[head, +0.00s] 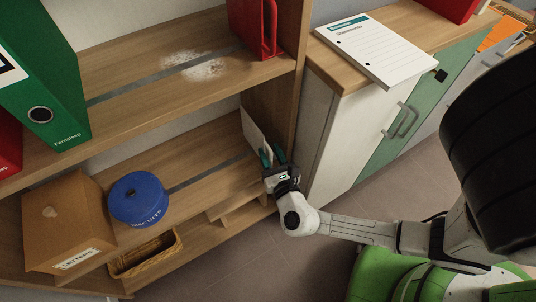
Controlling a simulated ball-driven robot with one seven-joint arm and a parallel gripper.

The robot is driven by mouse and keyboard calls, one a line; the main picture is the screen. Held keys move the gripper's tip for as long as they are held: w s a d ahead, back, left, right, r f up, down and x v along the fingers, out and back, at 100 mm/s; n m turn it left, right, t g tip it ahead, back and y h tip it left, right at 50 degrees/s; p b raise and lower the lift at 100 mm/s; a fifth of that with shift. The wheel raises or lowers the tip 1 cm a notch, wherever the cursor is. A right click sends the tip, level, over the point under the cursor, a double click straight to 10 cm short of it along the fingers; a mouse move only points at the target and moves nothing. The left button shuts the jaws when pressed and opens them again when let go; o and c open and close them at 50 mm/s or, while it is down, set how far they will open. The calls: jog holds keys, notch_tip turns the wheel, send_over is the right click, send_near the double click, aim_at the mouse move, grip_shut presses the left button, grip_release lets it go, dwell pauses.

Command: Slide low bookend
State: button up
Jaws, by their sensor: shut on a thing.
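The low bookend (254,133), a pale upright plate, stands at the right end of the lower shelf (205,187), close to the side panel. My gripper (266,158) has teal fingertips and is shut on the bookend's front edge. My gripper reaches in from the front right. The bookend's lower part is partly hidden by my gripper. A dark slot strip (205,174) runs along the lower shelf to the left of the bookend.
A blue round tin (138,197) and a cardboard letters box (65,220) stand on the left of the lower shelf. A wicker basket (147,254) sits below. A red bookend (254,25) and green binder (40,75) stand on the upper shelf. The lower shelf between tin and gripper is clear.

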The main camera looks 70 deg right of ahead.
jog(key=shift+o, duration=0.3)
jog(key=shift+d, duration=0.1)
jog(key=p+v, duration=0.1)
jog(key=v, duration=1)
jog(key=shift+p, duration=0.3)
jog(key=shift+w, duration=0.15)
